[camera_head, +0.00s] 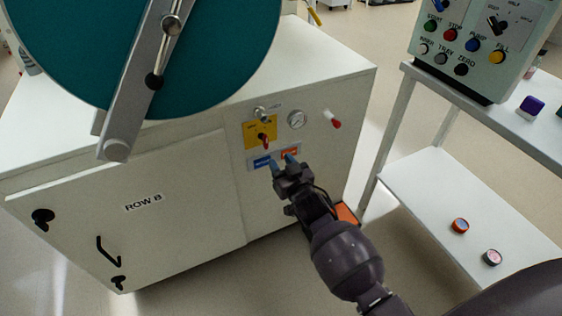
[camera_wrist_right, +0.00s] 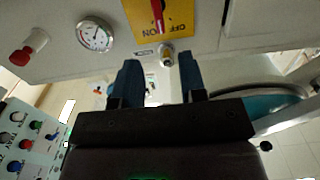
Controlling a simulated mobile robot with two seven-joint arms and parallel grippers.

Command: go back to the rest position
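My right gripper (camera_head: 282,163) reaches in from the lower right in the head view, its blue fingertips in front of the blue and orange labels on the white cabinet (camera_head: 195,190). In the right wrist view the two fingers of this gripper (camera_wrist_right: 159,66) stand apart with nothing held between them. The yellow switch plate (camera_head: 262,133) with its red handle is just above the fingertips; the plate (camera_wrist_right: 172,14) also shows beyond them in the wrist view. Whether the fingertips touch the panel is unclear. My left gripper is not in view.
A round gauge (camera_head: 297,119) and a red-tipped valve (camera_head: 334,122) are on the cabinet front. A large teal disc (camera_head: 60,45) with a metal bar is at upper left. A button box (camera_head: 470,45) stands on a white shelf at right; small round items lie on its lower shelf (camera_head: 425,190).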

